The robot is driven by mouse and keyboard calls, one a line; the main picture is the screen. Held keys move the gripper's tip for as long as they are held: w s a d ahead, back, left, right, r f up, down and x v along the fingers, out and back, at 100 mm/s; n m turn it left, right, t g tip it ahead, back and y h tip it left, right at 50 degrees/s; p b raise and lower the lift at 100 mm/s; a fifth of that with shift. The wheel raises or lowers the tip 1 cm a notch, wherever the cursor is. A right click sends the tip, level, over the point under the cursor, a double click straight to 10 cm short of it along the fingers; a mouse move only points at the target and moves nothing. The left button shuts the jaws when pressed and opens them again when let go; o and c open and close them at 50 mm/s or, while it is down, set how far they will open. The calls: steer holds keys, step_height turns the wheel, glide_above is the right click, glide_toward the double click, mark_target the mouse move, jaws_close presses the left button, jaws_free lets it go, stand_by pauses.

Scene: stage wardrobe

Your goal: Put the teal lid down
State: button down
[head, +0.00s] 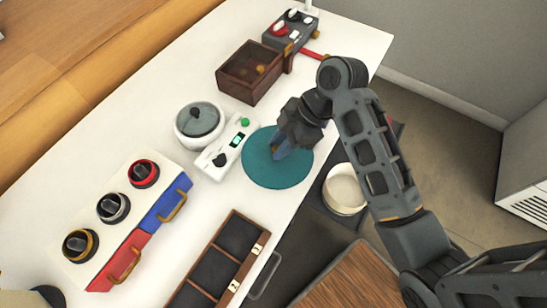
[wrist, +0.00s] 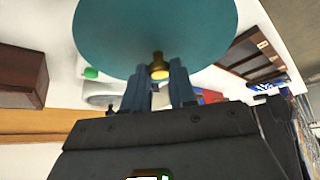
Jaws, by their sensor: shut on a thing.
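The teal lid (head: 262,168) is a round disc near the right edge of the white table in the head view. My gripper (head: 281,150) is over it, shut on its small brass knob. In the wrist view the teal lid (wrist: 155,28) fills the top, and my gripper's blue fingers (wrist: 160,82) are on either side of the brass knob (wrist: 159,66). The lid looks raised off the table, but the exact gap cannot be told. My gripper hides part of the knob in the head view.
A white cooker with a grey lid (head: 198,122) and its control panel (head: 226,148) stand just left of the lid. A brown box (head: 250,70) is behind. An open compartment case (head: 222,262) lies in front. A cream pot (head: 345,188) is off the table's right edge.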

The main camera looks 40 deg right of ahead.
mark_target(258, 163)
steer(key=shift+a+f, duration=0.55)
steer(key=shift+a, duration=0.35)
steer(key=shift+a+f, duration=0.1)
steer(key=shift+f, duration=0.15)
steer(key=shift+f+p, duration=0.3)
steer(key=shift+f, duration=1.55)
steer(key=shift+f, duration=0.1)
steer(key=c, duration=0.9)
jaws_free()
